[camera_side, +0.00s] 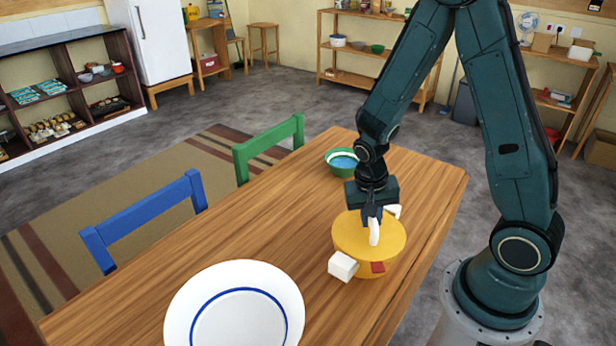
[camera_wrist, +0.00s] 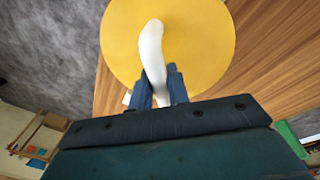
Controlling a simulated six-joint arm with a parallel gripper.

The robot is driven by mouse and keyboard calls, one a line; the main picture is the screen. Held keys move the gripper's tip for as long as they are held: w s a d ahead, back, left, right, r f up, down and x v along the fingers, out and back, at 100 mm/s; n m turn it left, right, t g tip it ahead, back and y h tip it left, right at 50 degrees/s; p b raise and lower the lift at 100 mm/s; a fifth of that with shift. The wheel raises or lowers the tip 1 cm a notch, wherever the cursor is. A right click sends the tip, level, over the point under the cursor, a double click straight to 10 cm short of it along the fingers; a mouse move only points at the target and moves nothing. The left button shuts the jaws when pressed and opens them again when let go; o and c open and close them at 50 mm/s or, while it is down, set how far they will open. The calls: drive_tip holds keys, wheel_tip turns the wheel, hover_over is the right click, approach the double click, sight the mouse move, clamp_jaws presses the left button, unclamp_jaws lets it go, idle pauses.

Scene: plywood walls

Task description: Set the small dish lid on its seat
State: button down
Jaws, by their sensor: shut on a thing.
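The lid (camera_side: 352,232) is a flat yellow disc with a curved white handle (camera_side: 374,233). Below it a yellow dish body (camera_side: 362,268) with a red patch (camera_side: 378,267) shows on the table. I cannot tell whether the lid rests fully on the dish or sits slightly above it. My gripper (camera_side: 373,218) points down and is shut on the white handle. In the wrist view the handle (camera_wrist: 151,50) runs from the yellow disc (camera_wrist: 200,40) back between the gripper's fingers (camera_wrist: 160,85). The disc hides most of the dish.
A white block (camera_side: 343,266) is at the dish's front left, and another white piece (camera_side: 394,211) is behind it at right. A white plate with blue ring (camera_side: 190,310) lies front left. The table's middle left is clear.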

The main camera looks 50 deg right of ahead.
idle(0.3)
drive_tip(key=c, duration=1.3)
unclamp_jaws()
drive_tip(key=shift+o, duration=0.2)
wheel_tip(320, 180, up, 14)
drive_tip(key=a, duration=0.2)
drive_tip(key=shift+w+a+f, duration=0.15)
drive_tip(key=shift+w+f, duration=0.1)
drive_tip(key=shift+w, duration=0.05)
drive_tip(key=shift+r, duration=0.1)
drive_tip(key=s+a+r+n+t+y, duration=0.2)
drive_tip(key=s+a+r+n+t, duration=0.3)
drive_tip(key=s+r+n, duration=0.5)
drive_tip(key=shift+s+a+r+t, duration=0.4)
drive_tip(key=shift+r+t, duration=0.1)
drive_tip(key=shift+r, duration=0.5)
